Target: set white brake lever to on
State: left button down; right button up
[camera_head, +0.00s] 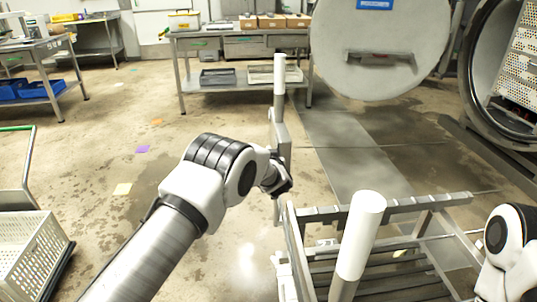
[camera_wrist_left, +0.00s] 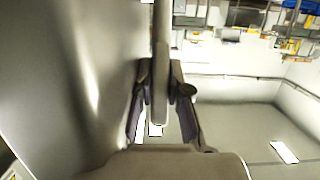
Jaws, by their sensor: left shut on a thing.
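My left arm reaches in from the left in the head view, and its gripper (camera_head: 283,187) is beside a grey metal upright of the cart. In the left wrist view, the left gripper (camera_wrist_left: 165,95) is shut with a slim pale bar, which looks like the white brake lever (camera_wrist_left: 160,75), between its two fingers. The bar's rounded end points toward the palm. In the head view the gripped part is hidden behind the gripper, so I cannot tell its setting. My right gripper is out of view; only part of my right arm shows at the right edge.
The metal cart frame (camera_head: 430,205) has slats and two white-topped posts, one far (camera_head: 279,75) and one near (camera_head: 360,235). The round autoclave door (camera_head: 380,30) stands open beyond. A white basket (camera_head: 30,255) is at lower left. The floor to the left is mostly clear.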

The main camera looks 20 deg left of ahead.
pick_arm(q)
jog(key=c, duration=1.1)
grip_release()
jog(key=shift+f, duration=0.1)
jog(key=s+d+t+b, duration=0.3)
jog(key=s+d+b, duration=0.1)
jog(key=s, duration=0.4)
jog(key=s+a+f+m+g+h+p, duration=0.1)
jog(key=s+a+f+g+p, duration=0.2)
jog(key=s+f, duration=0.3)
jog(key=s+a+f+m+g+h+p, duration=0.1)
jog(key=s+a+f+m+g+p, duration=0.1)
jog(key=s+f+p, duration=0.35)
jog(key=s+f+g+p, duration=0.1)
jog(key=s+g, duration=0.1)
jog(key=s, duration=0.4)
jog(key=s+a+f+g+h+p, duration=0.1)
jog(key=s+f+g, duration=0.1)
jog(key=s, duration=0.4)
jog(key=s+f+g+h+p, duration=0.1)
jog(key=s+f+g, duration=0.1)
jog(key=s, duration=0.4)
jog(key=shift+s+a+m, duration=0.35)
jog(key=shift+s+m, duration=0.05)
